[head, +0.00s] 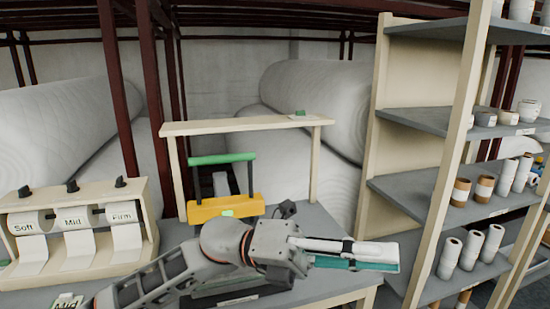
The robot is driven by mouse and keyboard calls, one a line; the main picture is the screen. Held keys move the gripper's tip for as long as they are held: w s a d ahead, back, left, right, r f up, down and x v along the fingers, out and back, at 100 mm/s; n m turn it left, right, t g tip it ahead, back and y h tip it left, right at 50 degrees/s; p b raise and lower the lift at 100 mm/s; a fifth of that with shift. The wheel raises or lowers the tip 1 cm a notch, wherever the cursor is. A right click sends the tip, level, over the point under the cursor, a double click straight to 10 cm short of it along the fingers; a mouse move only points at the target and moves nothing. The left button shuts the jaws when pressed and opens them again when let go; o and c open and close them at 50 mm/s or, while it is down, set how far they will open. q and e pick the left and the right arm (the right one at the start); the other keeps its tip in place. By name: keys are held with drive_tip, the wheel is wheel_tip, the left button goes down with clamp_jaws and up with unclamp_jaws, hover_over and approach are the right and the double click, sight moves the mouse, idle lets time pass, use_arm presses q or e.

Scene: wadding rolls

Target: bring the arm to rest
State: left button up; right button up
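My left arm comes in from the lower left and reaches across the front of the workbench (335,222). My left gripper (350,256) points right, over the bench's right end, near the shelving. Its long parts look white and black with a teal strip along the lower side. They lie close together from this angle, so I cannot tell whether it is open or shut, or whether it holds anything. My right gripper is not in view.
A dispenser (88,215) with rolls labelled Soft, Mid and Firm stands at left. A yellow device with a green bar (226,208) sits under a wooden frame (247,124) behind my arm. Grey shelves (420,195) with small rolls stand at right. Large white wadding rolls (325,90) lie behind.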

use_arm(q)
drive_tip(key=w+a+f+n+t+h, duration=0.2)
drive_tip(key=w+a+f+n+t, duration=0.3)
drive_tip(key=n+t, duration=0.45)
drive_tip(key=w+a+f+n+t+h, duration=0.2)
drive_tip(key=w+n+t, duration=0.55)
drive_tip(key=n, duration=0.25)
drive_tip(key=w+a+f+n+t+y, duration=0.1)
drive_tip(key=a+f+n+t+y, duration=0.3)
drive_tip(key=a+f+n+y, duration=0.4)
drive_tip(key=w+a+f+n+t+y, duration=0.2)
drive_tip(key=a+f+n+t+y, duration=0.15)
drive_tip(key=f+n, duration=0.55)
drive_tip(key=s+a+f+n+g+y, duration=0.2)
drive_tip(key=s+a+f, duration=0.3)
drive_tip(key=f, duration=0.5)
drive_tip(key=s+a+f+n+g+y, duration=0.2)
drive_tip(key=s+a+f+y, duration=0.2)
drive_tip(key=s+f, duration=0.5)
drive_tip(key=s+a+f+n+g+y, duration=0.2)
drive_tip(key=s+a+f, duration=0.5)
drive_tip(key=f, duration=0.6)
drive_tip(key=shift+a+n+y, duration=0.35)
drive_tip(key=shift+a+y, duration=0.35)
drive_tip(key=shift+y, duration=0.05)
